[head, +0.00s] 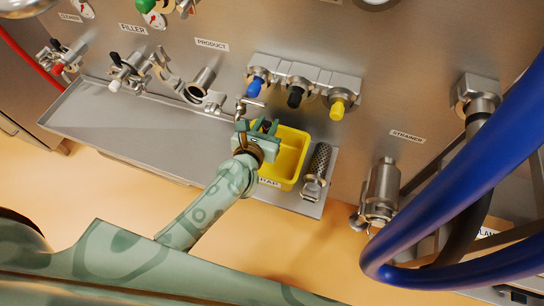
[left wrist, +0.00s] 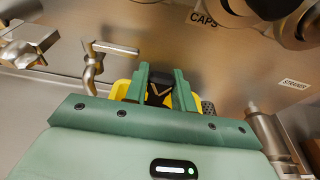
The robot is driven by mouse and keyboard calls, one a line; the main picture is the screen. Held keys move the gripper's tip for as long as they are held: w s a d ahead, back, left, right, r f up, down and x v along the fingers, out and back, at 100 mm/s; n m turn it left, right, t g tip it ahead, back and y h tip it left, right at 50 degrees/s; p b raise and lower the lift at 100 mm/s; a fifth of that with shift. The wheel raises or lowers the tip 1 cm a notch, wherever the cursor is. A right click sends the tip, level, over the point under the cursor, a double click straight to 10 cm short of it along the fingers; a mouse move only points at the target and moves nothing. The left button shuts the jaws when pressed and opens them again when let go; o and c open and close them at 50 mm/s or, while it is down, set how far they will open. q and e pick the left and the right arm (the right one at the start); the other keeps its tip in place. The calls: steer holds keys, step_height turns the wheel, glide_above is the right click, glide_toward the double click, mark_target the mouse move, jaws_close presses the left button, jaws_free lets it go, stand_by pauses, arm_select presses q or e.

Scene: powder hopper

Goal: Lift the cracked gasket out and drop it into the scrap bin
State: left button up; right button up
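My left gripper (head: 258,126) is over the left part of the yellow scrap bin (head: 289,155). In the left wrist view, its two green fingers (left wrist: 161,88) stand a little apart with a black piece between them. This piece looks like the cracked gasket (left wrist: 158,80), gripped from both sides; its crack cannot be made out clearly. The yellow bin also shows behind the fingers in the left wrist view (left wrist: 122,91). The gripper and forearm hide part of the bin and its label. My right gripper is not in view.
A perforated metal strainer (head: 318,162) lies right of the bin on the metal tray (head: 135,122). Blue, black and yellow caps (head: 296,97) sit on the rack behind. A bent metal valve handle (left wrist: 96,62) is close left of the gripper. A thick blue hose (head: 450,180) crosses the right.

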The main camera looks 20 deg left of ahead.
arm_select(q)
steer(key=o, duration=0.4)
steer(key=p+v, duration=0.2)
steer(key=v, duration=1.4)
steer(key=shift+s, duration=0.15)
